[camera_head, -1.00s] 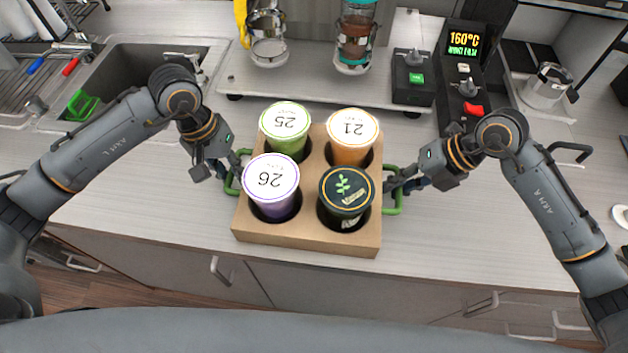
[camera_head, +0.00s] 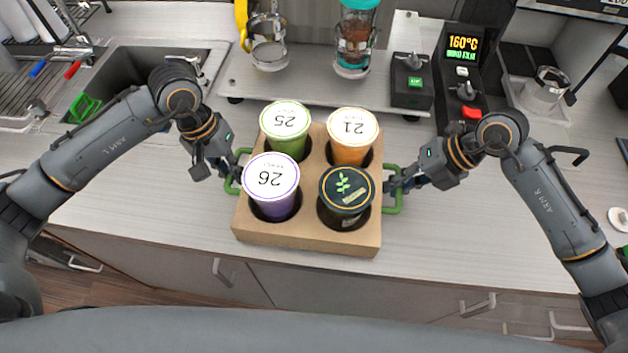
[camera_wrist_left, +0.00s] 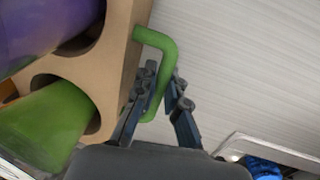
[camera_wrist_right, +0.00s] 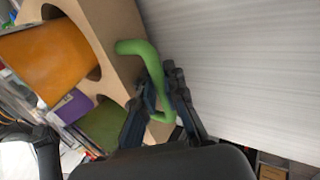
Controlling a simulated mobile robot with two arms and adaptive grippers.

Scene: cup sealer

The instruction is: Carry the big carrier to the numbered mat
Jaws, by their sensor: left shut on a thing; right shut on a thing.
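The big carrier (camera_head: 305,236) is a brown cardboard box with green side handles. It holds a green cup 25 (camera_head: 286,121), an orange cup 21 (camera_head: 351,130), a purple cup 26 (camera_head: 271,178) and a dark cup with a leaf lid (camera_head: 346,190). My left gripper (camera_head: 236,172) is shut on the left green handle (camera_wrist_left: 167,52). My right gripper (camera_head: 391,184) is shut on the right green handle (camera_wrist_right: 141,48). The carrier looks level at the counter's front edge; whether it touches the counter is unclear. I see no numbered mat.
A sink (camera_head: 125,77) lies to the left. A raised shelf (camera_head: 310,92) with dispensers stands behind the carrier. A machine with a 160°C display (camera_head: 463,45) and a metal pitcher (camera_head: 544,88) are at the back right. The counter right of the carrier (camera_head: 450,235) is clear.

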